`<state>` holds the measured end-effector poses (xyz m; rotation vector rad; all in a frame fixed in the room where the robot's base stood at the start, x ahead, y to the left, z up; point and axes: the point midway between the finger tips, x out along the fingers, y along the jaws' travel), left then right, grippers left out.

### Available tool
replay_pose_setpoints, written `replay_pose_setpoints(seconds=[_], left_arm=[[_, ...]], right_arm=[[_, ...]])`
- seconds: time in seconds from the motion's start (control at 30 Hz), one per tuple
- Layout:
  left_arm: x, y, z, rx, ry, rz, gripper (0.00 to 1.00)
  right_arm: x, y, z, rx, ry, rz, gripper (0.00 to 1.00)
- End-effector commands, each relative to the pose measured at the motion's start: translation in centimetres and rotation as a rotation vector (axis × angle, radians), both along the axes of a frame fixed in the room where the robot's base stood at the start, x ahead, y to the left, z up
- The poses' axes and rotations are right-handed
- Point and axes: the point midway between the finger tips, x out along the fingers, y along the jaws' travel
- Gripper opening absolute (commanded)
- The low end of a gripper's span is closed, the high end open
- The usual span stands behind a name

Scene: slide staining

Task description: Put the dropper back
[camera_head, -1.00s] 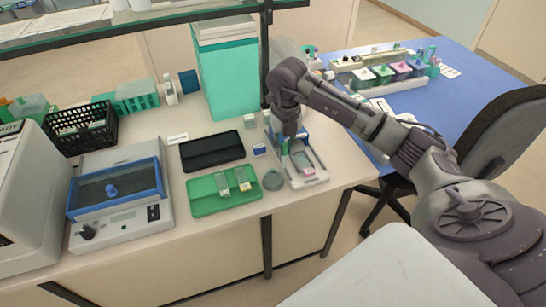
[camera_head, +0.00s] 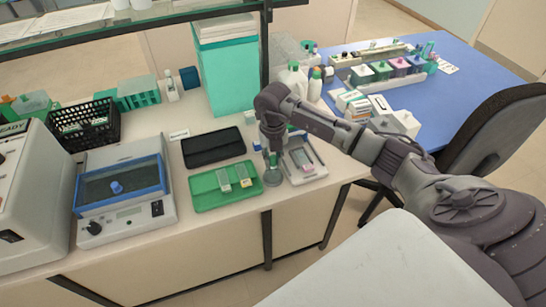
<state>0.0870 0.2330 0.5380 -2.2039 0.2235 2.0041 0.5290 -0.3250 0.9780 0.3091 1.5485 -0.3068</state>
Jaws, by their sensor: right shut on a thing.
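My right gripper (camera_head: 272,148) points down over the bench, just above a small round grey cup (camera_head: 272,177). It is shut on a thin upright piece, likely the dropper (camera_head: 272,161), though the fingers hide most of it. I cannot tell whether its tip is inside the cup or above it. The white staining tray (camera_head: 305,171) with a slide in it is just right of the gripper. My left gripper is not in view.
A green tray (camera_head: 212,202) with two slides lies left of the cup. A black case (camera_head: 212,163) lies behind that tray. A blue-lidded device (camera_head: 122,187) stands further left. Bottles (camera_head: 316,85) and small boxes (camera_head: 350,102) stand behind my right arm.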

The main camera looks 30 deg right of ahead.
Motion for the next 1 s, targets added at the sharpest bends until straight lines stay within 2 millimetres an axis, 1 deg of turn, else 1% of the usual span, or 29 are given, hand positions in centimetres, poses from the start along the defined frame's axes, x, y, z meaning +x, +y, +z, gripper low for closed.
replay_pose_setpoints(seconds=[0.23, 0.27, 0.3, 0.37, 0.4, 0.67, 0.77, 0.83, 0.87, 0.97, 1.0], left_arm=[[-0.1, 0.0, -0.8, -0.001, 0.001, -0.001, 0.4], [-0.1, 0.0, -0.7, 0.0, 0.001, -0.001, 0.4], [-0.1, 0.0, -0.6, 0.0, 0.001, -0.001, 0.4], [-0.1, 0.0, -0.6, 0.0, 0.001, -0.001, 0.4], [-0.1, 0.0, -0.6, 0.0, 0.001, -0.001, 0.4], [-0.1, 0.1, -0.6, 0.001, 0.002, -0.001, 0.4], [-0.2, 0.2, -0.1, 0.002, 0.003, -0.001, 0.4], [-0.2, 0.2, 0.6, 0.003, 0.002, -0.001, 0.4], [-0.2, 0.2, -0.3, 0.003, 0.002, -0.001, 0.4], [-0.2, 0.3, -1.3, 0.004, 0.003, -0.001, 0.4], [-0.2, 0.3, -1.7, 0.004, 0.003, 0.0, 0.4]], right_arm=[[0.0, 0.0, -0.9, -0.001, 0.0, 0.0, 0.06], [0.0, 0.0, -0.8, -0.001, 0.0, 0.0, 0.26], [0.0, 0.0, -0.7, 0.0, 0.0, 0.0, 0.33], [0.0, 0.0, -0.7, -0.001, 0.001, 0.0, 0.43], [0.0, 0.0, -0.7, -0.001, 0.001, 0.0, 0.46], [0.0, 0.0, -0.7, 0.0, 0.001, 0.0, 0.46], [0.0, 0.0, -0.1, 0.001, 0.0, 0.0, 0.46], [0.0, 0.0, 0.7, 0.002, -0.001, 0.0, 0.46], [0.1, 0.0, 0.7, 0.0, -0.004, 0.0, 0.46], [0.1, -0.1, 2.5, -0.002, -0.007, 0.001, 0.46], [0.2, -0.1, 3.4, 0.0, -0.006, 0.001, 0.46]])
